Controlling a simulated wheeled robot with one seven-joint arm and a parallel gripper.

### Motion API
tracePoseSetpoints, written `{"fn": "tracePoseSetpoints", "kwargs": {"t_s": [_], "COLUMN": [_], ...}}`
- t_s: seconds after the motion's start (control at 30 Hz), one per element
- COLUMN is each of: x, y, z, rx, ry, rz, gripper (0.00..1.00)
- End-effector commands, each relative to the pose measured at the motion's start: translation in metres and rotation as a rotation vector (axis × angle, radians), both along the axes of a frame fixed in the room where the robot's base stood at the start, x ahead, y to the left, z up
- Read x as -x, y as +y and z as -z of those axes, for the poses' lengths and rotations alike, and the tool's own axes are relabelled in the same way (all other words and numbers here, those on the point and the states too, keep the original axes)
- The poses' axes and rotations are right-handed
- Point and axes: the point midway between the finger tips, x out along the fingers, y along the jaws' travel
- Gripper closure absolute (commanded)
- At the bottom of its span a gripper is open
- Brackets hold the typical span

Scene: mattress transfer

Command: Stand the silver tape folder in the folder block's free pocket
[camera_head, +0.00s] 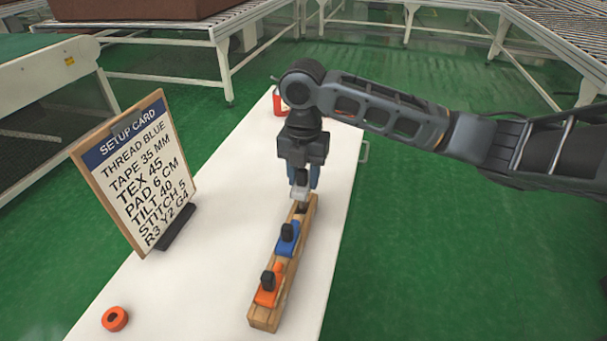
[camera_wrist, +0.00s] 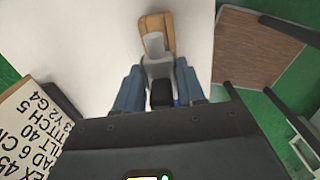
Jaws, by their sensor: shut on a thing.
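The wooden folder block (camera_head: 262,318) lies lengthwise on the white table. An orange folder (camera_head: 266,297) stands in its near part and a blue folder (camera_head: 287,240) in its middle. My gripper (camera_head: 304,184) is over the far part of the block, pointing down. It is shut on the silver tape folder (camera_head: 299,192), which also shows in the wrist view (camera_wrist: 157,66) between the blue fingers (camera_wrist: 158,92), with a black knob. The block's far end (camera_wrist: 155,30) shows beyond it. The silver folder's lower end is hidden, so I cannot tell how deep it sits.
A setup card (camera_head: 140,175) on a stand is at the table's left. An orange ring (camera_head: 115,319) lies at the near left. A red object (camera_head: 278,103) is at the far end, partly hidden by my arm.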

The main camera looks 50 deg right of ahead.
Motion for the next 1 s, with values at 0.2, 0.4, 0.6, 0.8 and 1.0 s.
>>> {"fn": "tracePoseSetpoints", "kwargs": {"t_s": [0.2, 0.4, 0.6, 0.8, 1.0], "x": [0.0, 0.0, 0.0, 0.0, 0.0], "y": [0.0, 0.0, 0.0, 0.0, 0.0], "z": [0.006, 0.01, 0.015, 0.019, 0.024], "rx": [0.0, 0.0, 0.0, 0.001, 0.001], "ry": [0.0, 0.0, 0.0, 0.0, -0.001], "rz": [0.0, 0.0, 0.0, 0.0, 0.0], "gripper": [1.0, 1.0, 1.0, 1.0, 1.0]}}
